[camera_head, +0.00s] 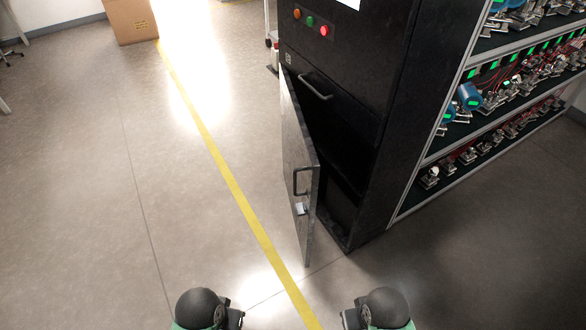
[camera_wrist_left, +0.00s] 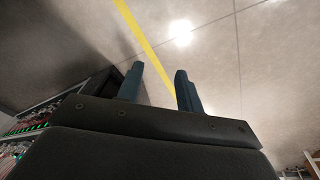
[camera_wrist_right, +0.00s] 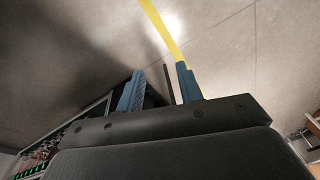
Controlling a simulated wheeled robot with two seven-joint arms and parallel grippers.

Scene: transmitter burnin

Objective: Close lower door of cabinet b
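The black cabinet (camera_head: 345,60) stands right of centre in the head view. Its lower door (camera_head: 295,150), a grey panel with a dark handle (camera_head: 295,182) and a small light-coloured latch or lock, stands open, swung out from the dark opening (camera_head: 340,205). My left gripper (camera_wrist_left: 159,68) is open and empty, its two fingers apart over bare floor. My right gripper (camera_wrist_right: 160,67) is open and empty. A thin dark upright edge, perhaps the door, shows between its fingers in the right wrist view. In the head view both wrists are at the bottom, in front of the door and apart from it.
A shelf rack (camera_head: 430,160) with several rows of devices stands right of the cabinet. A bar handle (camera_head: 316,86) and coloured buttons are higher on the cabinet. A yellow line (camera_head: 235,190) crosses open floor left of the door. A cardboard box (camera_head: 130,20) is far back.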

